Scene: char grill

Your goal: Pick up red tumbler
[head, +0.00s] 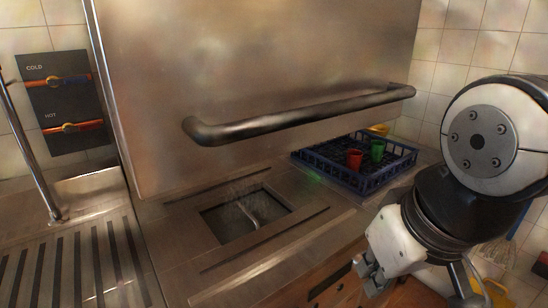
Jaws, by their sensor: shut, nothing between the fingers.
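The red tumbler (354,159) is a small cup in the blue dish rack (372,182) at the right of the counter. A green tumbler (377,149) stands just behind it and to its right. My gripper (368,276) is at the lower right, in front of the counter edge and well below the rack in the picture. It is shut and empty, apart from the red tumbler. The tumbler's base is partly hidden by the rack's front wall.
A large steel hood with a bar handle (300,116) hangs above the counter, close over the rack's left back. A sunken basin (246,214) lies left of the rack. Tiled wall stands behind.

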